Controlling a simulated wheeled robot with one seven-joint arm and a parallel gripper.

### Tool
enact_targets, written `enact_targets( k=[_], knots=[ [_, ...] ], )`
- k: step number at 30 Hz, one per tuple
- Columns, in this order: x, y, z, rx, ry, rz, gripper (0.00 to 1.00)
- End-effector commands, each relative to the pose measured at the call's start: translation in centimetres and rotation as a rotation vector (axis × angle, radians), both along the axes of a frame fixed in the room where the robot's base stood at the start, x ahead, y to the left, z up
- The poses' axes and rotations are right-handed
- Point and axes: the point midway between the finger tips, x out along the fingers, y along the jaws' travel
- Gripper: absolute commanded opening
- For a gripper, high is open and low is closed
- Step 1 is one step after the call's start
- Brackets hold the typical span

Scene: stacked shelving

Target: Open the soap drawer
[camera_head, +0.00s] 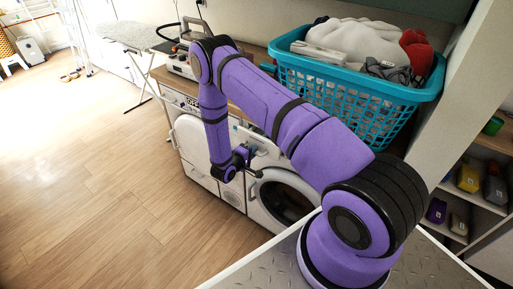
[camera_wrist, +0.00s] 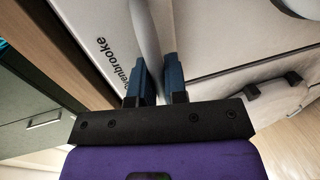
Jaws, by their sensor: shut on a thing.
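A white washing machine with a round dark door (camera_head: 287,198) stands under the counter in the head view. My gripper (camera_head: 246,160) is at its upper left front. In the wrist view, the fingers of my gripper (camera_wrist: 151,86) are shut on a pale rounded strip (camera_wrist: 146,45), which looks like the soap drawer's handle. It runs beside a white panel (camera_wrist: 92,28) lettered "enbrooke", cut off at one end. The fingers hide the strip's lower end. My arm hides part of the machine's front in the head view. I cannot tell how far out the drawer is.
A teal laundry basket (camera_head: 350,82) full of clothes sits on the wooden counter (camera_head: 247,82) behind my arm. A second white appliance (camera_head: 186,103) stands to the left. Shelves with bottles (camera_head: 468,178) are at the right.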

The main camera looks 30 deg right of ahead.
Motion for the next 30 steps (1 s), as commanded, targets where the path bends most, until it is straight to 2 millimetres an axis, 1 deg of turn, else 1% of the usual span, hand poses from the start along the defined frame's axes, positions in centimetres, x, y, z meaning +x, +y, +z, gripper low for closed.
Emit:
enact_targets(
  k=[1, 6, 12, 15, 21, 25, 30],
  knots=[
    [-0.3, 1.3, 0.0, 0.001, 0.001, 0.006, 0.0],
    [-1.8, 5.5, 0.0, 0.001, 0.001, 0.008, 0.0],
    [-3.5, 10.1, 0.0, 0.0, 0.0, 0.006, 0.0],
    [-4.3, 12.1, 0.0, 0.0, 0.0, 0.005, 0.0],
    [-5.4, 15.0, 0.0, 0.001, 0.0, 0.004, 0.0],
    [-5.8, 16.1, 0.0, 0.001, 0.0, 0.003, 0.0],
    [-6.1, 16.8, 0.0, 0.001, -0.001, 0.0, 0.0]
  ],
)
